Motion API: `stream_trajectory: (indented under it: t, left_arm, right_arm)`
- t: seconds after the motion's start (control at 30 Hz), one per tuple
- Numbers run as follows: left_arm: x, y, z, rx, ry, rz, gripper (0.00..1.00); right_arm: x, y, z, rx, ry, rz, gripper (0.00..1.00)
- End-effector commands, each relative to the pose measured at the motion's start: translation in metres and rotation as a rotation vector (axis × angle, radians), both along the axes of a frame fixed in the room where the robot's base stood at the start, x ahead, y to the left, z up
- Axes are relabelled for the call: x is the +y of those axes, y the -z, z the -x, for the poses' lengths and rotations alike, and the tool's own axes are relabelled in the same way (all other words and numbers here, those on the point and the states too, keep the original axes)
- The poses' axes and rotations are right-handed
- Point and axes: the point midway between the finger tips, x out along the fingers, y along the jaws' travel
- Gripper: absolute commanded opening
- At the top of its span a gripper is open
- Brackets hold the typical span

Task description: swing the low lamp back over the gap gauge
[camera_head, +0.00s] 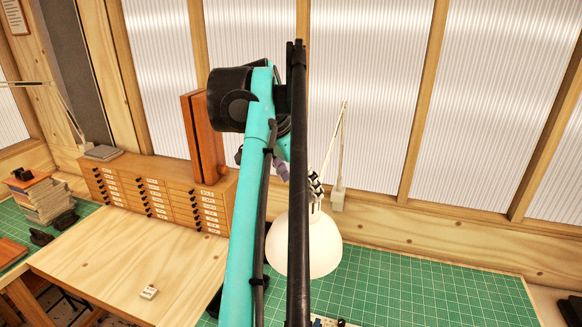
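The low lamp has a white dome shade (322,246) hanging over the green mat, with a thin pale arm (334,148) rising behind it to the wall side. My teal arm and a black bar stand in front and cover the shade's left part. Black and white parts show at the lamp's neck, partly behind the bar; I cannot tell whether they are gripper fingers or lamp joint. My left gripper is not clearly made out, and my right gripper is not seen. I cannot make out the gap gauge; small white and dark parts (327,322) show at the bottom edge, cut off.
The green cutting mat (440,285) is mostly clear to the right. At the left are a pale wooden board (110,255) with a small white block (149,292), a drawer cabinet (150,190), stacked books (45,200) and another lamp (62,100). A ribbed window wall stands behind.

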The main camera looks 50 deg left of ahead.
Motion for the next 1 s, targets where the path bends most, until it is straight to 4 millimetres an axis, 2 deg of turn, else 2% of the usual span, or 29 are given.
stream_trajectory:
  t: [0.03,0.2,0.37,1.0]
  left_arm:
    - [0.001,-0.011,0.005,0.0,-0.003,0.0,0.8]
    - [0.001,-0.042,0.02,0.001,-0.003,0.001,0.8]
    - [0.001,-0.059,0.028,0.001,-0.002,0.001,0.8]
    - [0.0,-0.063,0.03,0.0,-0.001,0.0,0.8]
  right_arm:
    - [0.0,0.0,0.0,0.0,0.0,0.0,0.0]
    - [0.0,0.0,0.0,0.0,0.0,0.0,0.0]
    - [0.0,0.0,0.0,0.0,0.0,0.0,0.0]
    - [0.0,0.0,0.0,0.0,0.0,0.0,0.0]
